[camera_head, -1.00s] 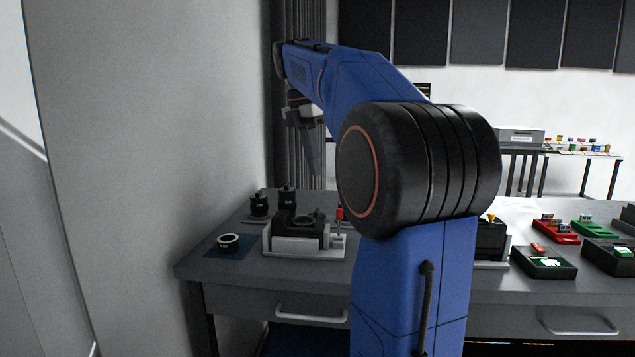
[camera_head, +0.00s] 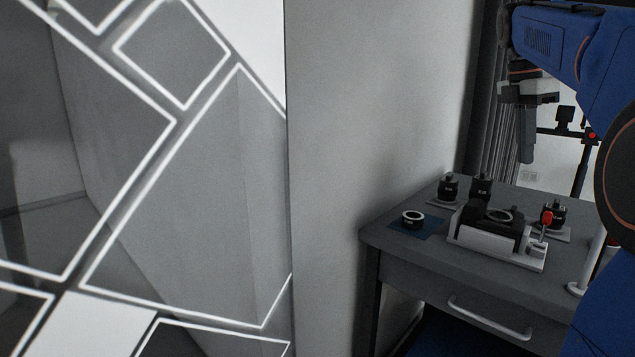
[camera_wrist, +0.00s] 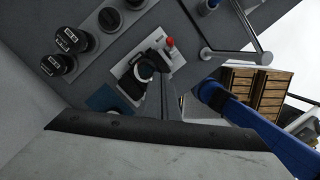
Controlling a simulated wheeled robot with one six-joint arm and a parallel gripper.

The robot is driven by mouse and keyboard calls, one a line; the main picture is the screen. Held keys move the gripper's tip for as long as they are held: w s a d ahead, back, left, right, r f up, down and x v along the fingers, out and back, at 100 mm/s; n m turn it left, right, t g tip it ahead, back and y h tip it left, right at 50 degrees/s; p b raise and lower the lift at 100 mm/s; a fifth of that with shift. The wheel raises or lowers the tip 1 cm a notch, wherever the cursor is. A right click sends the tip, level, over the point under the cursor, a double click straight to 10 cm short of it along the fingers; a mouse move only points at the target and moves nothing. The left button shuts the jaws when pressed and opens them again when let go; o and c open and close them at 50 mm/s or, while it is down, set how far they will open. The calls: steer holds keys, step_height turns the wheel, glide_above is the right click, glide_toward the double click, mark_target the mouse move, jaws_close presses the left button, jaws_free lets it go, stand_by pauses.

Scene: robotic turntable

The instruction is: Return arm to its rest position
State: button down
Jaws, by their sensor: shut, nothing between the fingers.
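My blue arm (camera_head: 565,45) reaches in at the upper right of the head view. My gripper (camera_head: 527,160) hangs from its far end, fingers pointing down, above and behind the workbench (camera_head: 400,250). The gripper is shut and holds nothing. In the wrist view its fingers (camera_wrist: 162,100) show narrow and close together, with the bench beyond them. Nothing on the bench is visibly touched by it. The arm's black joint is cut off at the right edge of the head view.
A white fixture with a black clamp (camera_head: 490,237) and red-tipped lever (camera_head: 547,217) stands on the bench. Several black cylinders stand behind. A grey wall (camera_head: 370,130) borders the bench on the left.

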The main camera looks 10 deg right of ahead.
steer(key=s+a+f+m+t, duration=0.2)
steer(key=s+a+f+m, duration=0.3)
steer(key=f, duration=0.6)
steer(key=s+a+f+m+t+y, duration=0.1)
steer(key=s+a+f+m, duration=0.5)
steer(key=s+a+f, duration=0.3)
steer(key=s+a+f+m+t, duration=0.2)
steer(key=s+a+f+m, duration=0.3)
steer(key=f, duration=0.8)
steer(key=s+a, duration=0.2)
steer(key=a, duration=0.1)
steer(key=shift+a+f+m+t+y, duration=0.25)
steer(key=shift+f+m+t+y, duration=0.05)
steer(key=shift+m+y, duration=0.1)
